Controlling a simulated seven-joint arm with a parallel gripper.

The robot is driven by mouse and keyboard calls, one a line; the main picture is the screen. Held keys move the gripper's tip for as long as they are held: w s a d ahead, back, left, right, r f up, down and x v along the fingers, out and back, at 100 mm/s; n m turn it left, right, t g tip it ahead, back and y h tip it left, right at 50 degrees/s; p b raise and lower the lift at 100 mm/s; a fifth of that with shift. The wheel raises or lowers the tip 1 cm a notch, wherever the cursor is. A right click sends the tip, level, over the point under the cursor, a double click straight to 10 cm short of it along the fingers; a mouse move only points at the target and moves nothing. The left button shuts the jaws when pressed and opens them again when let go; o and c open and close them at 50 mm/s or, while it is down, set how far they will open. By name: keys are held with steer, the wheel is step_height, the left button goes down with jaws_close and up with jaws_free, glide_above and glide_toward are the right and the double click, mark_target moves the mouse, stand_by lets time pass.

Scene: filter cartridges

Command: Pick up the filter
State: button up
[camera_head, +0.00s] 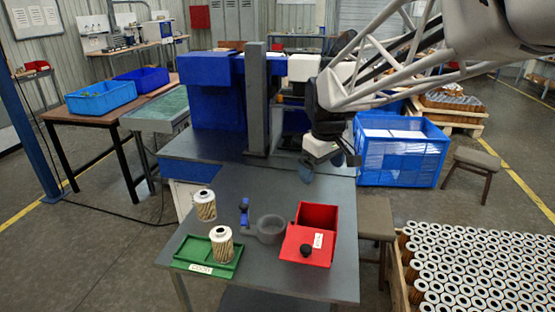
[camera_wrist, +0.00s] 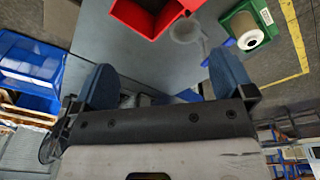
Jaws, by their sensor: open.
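Two pleated, cream-coloured filter cartridges with white ends stand upright in the head view. One filter (camera_head: 222,246) stands on the green tray (camera_head: 196,268); the other filter (camera_head: 205,206) stands behind it near the table's left edge. In the wrist view one filter (camera_wrist: 246,34) shows at the upper right on the green tray (camera_wrist: 268,17); I cannot see a second one there. My gripper (camera_head: 329,166) is open and empty, with blue fingers, above the far right part of the table. Its fingers also show apart in the wrist view (camera_wrist: 163,68).
A grey ring-shaped holder with a blue clamp (camera_head: 245,215) stands in the middle of the table (camera_head: 215,293). A red box (camera_head: 315,214) with its lid (camera_head: 303,247) is to the right. A grey post (camera_head: 257,105) rises behind. A crate of cartridges (camera_head: 402,290) stands at lower right.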

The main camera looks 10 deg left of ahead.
steer(key=w+a+f+n, duration=0.3)
steer(key=w+a, duration=0.3)
steer(key=a, duration=0.4)
steer(key=n+g, duration=0.1)
steer(key=n, duration=0.6)
glide_above(204, 193)
step_height(204, 193, down, 15)
steer(key=shift+d, duration=0.15)
steer(key=shift+a+f, duration=0.2)
steer(key=shift+a, duration=0.1)
steer(key=shift+f, duration=0.15)
steer(key=shift+f, duration=1.15)
steer(key=shift+f, duration=0.1)
